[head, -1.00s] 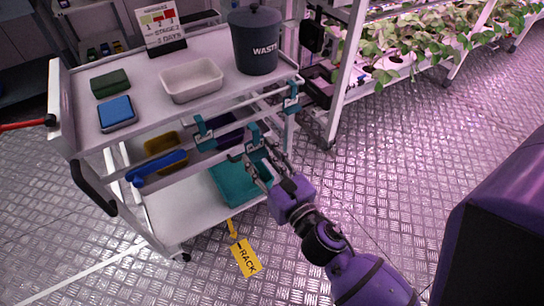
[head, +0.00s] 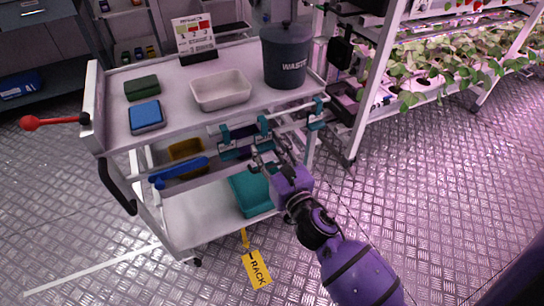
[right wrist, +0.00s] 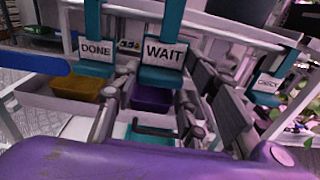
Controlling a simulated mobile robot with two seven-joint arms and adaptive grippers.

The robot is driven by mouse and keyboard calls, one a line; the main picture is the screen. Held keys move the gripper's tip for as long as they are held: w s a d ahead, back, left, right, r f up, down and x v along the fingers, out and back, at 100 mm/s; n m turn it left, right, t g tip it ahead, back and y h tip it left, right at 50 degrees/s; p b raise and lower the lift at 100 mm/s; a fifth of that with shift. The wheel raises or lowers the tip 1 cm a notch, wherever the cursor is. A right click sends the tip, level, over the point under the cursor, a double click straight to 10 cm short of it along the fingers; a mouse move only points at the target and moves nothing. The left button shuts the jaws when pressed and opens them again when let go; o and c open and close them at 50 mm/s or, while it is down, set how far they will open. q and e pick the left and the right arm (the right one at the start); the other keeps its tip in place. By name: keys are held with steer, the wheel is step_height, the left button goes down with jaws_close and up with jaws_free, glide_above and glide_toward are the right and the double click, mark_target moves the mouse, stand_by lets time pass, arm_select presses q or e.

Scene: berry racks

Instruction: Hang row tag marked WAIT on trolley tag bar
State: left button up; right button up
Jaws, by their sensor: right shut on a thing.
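The teal WAIT tag (right wrist: 164,52) with its white label is upright between the fingertips of my right gripper (right wrist: 155,88), which is shut on it. In the head view, the tag (head: 264,128) and right gripper (head: 262,158) are at the trolley's front side. The tag's upper part overlaps the trolley tag bar (head: 295,107); I cannot tell whether its hook is around the bar. A teal DONE tag (right wrist: 96,50) hangs to its left, and another teal tag (right wrist: 267,88) with a small label hangs to its right. My left gripper is not in view.
The trolley top (head: 170,78) holds a waste bin (head: 287,60), a white tray (head: 220,92), green and blue blocks and a sign. A blue bar (head: 180,172) and yellow RACK tag (head: 257,268) are lower.

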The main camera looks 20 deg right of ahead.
steer(key=shift+w+b, duration=0.3)
steer(key=shift+w, duration=1.4)
steer(key=shift+f+b, duration=0.55)
steer(key=shift+f, duration=0.15)
steer(key=shift+w, duration=0.1)
steer(key=o, duration=1.1)
steer(key=shift+o, duration=0.2)
glide_toward(264, 145)
steer(key=shift+s+d+f, duration=0.1)
steer(key=shift+f, duration=0.4)
steer(key=shift+s+d+f, duration=0.1)
steer(key=shift+f, duration=0.45)
